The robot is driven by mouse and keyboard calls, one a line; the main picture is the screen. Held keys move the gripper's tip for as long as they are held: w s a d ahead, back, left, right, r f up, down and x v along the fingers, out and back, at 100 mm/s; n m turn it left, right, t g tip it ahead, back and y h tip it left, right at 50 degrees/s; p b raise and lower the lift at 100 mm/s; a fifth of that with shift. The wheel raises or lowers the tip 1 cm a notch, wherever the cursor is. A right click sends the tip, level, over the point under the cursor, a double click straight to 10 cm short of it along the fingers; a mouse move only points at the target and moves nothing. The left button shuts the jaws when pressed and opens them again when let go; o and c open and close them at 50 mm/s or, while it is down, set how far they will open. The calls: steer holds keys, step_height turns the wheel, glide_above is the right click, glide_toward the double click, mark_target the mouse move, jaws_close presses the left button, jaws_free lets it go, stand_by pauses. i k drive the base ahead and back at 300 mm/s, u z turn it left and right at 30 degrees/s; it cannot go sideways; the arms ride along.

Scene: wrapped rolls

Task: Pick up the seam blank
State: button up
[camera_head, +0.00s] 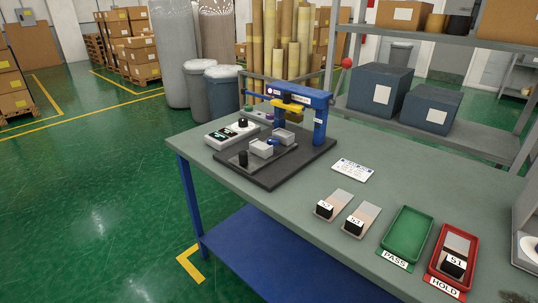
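Two flat pale strips, each with a black block and a white number label, lie on the grey-green table: the left seam blank (341,197) and the right seam blank (368,212). The left number is hard to read; the right looks like 53. A third similar piece (459,244), labelled about 51, lies in the red HOLD tray (437,270). The task does not say which blank is meant. The green PASS tray (406,236) between them looks empty. My gripper is not in view.
A blue press-like fixture (320,125) with grey blocks stands on a dark base plate (268,182) at the table's back left. A white control box (225,134) and a printed card (352,170) are near it. A grey shelf with dark boxes (378,88) stands behind.

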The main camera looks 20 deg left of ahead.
mark_target(328, 210)
steer(key=u, duration=0.05)
steer(key=k, duration=0.5)
steer(key=u, duration=1.75)
steer(key=i, duration=1.4)
steer(key=z, duration=2.35)
